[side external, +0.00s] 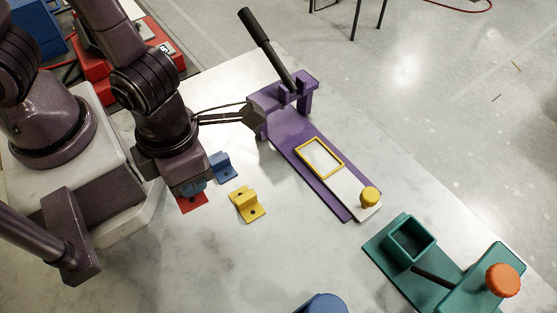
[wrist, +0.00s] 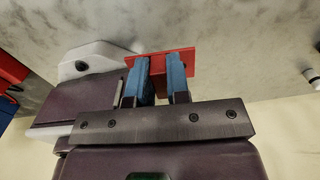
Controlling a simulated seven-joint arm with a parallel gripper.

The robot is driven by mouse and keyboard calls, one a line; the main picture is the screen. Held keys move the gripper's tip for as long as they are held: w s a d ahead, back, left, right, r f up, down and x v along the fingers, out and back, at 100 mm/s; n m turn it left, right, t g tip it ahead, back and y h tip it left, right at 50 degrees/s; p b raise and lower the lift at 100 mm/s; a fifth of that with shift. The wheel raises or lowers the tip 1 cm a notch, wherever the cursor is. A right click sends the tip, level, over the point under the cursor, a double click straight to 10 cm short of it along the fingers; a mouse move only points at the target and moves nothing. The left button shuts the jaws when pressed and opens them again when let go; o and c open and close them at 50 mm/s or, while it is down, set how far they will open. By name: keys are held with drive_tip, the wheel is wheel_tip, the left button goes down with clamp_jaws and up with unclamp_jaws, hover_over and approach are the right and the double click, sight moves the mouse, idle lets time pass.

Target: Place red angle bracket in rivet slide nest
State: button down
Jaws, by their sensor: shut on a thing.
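The red angle bracket (side external: 193,203) shows below my gripper (side external: 192,189) in the side view, mostly hidden by it. In the wrist view the bracket (wrist: 160,60) lies across the blue fingertips of my gripper (wrist: 160,80), which are shut on its upright part. I cannot tell whether the bracket touches the table. The rivet slide is a purple fixture (side external: 280,145) with a black lever (side external: 265,45). On its white slide plate (side external: 350,190) is a yellow-rimmed rectangular nest (side external: 320,157), which looks empty. The slide has a yellow knob (side external: 369,196).
A blue bracket (side external: 222,166) and a yellow bracket (side external: 246,204) stand on the marble table close to my gripper, on the side towards the slide. A green fixture (side external: 400,245) with an orange knob (side external: 503,281) stands at lower right. A blue round object (side external: 322,304) is at the bottom edge.

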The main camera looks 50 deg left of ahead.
drive_tip(key=w+a+n, duration=0.3)
drive_tip(key=w, duration=0.5)
drive_tip(key=m, duration=0.2)
hover_over(323, 156)
drive_tip(key=f, duration=0.7)
drive_tip(key=shift+s+a+f, duration=0.2)
drive_tip(key=shift+s+f, duration=0.1)
drive_tip(key=shift+w+d+f, duration=0.1)
drive_tip(key=shift+w+f, duration=0.1)
drive_tip(key=shift+f, duration=0.05)
drive_tip(key=shift+w+f, duration=0.15)
drive_tip(key=shift+f, duration=1.5)
